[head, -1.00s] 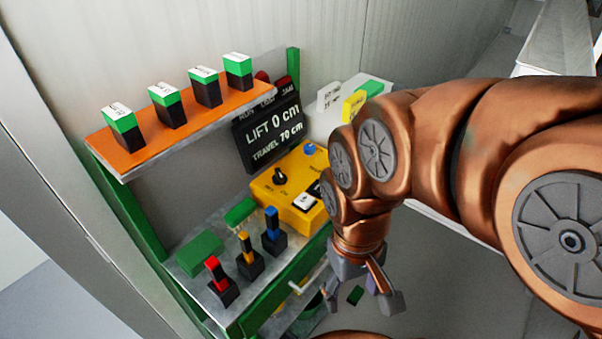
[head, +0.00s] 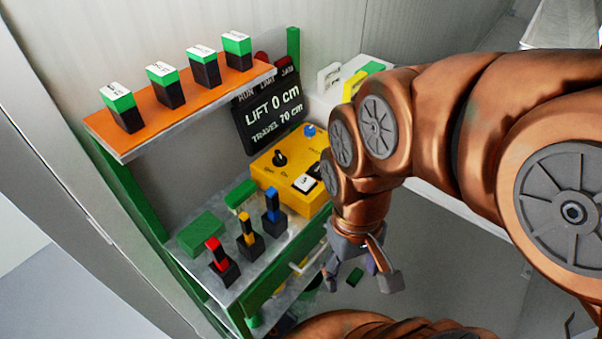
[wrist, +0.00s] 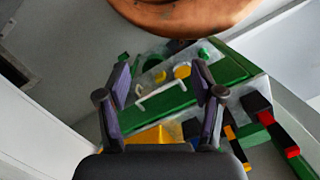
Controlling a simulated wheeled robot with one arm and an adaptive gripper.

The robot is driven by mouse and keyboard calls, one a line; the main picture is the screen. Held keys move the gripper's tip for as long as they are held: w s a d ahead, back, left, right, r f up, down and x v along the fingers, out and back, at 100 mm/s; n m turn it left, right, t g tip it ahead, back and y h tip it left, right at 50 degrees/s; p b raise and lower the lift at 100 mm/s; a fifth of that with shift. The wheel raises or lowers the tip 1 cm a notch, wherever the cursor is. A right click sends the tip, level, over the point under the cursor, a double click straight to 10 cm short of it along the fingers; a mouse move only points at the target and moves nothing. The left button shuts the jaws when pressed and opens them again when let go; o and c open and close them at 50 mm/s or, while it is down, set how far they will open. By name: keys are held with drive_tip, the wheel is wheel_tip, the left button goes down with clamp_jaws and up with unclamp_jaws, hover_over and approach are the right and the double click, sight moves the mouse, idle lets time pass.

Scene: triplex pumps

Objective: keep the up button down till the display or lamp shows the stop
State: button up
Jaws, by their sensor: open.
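A yellow control box (head: 268,176) stands on the bench, with a black rotary knob (head: 280,159), a blue button (head: 309,131) and a white rocker-like button (head: 305,183) on its top. I cannot read which is the up button. The black display (head: 270,117) behind it reads "LIFT 0 cm" and "TRAVEL 70 cm", under lamps labelled RUN, LIMIT and JAM. My gripper (head: 362,277) is open and empty, in front of and below the box, not touching it. In the wrist view my open fingers (wrist: 163,105) frame the bench edge, with part of the yellow box (wrist: 150,135) below.
Red (head: 220,262), yellow (head: 249,240) and blue (head: 271,216) levers stand left of the box. Several green-and-white blocks stand on the orange shelf (head: 190,98) above. A white handle (head: 305,262) sticks out from the green bench front. Open floor lies to the right.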

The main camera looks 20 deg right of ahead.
drive_tip(key=shift+c, duration=0.4)
clamp_jaws()
idle(0.4)
idle(1.2)
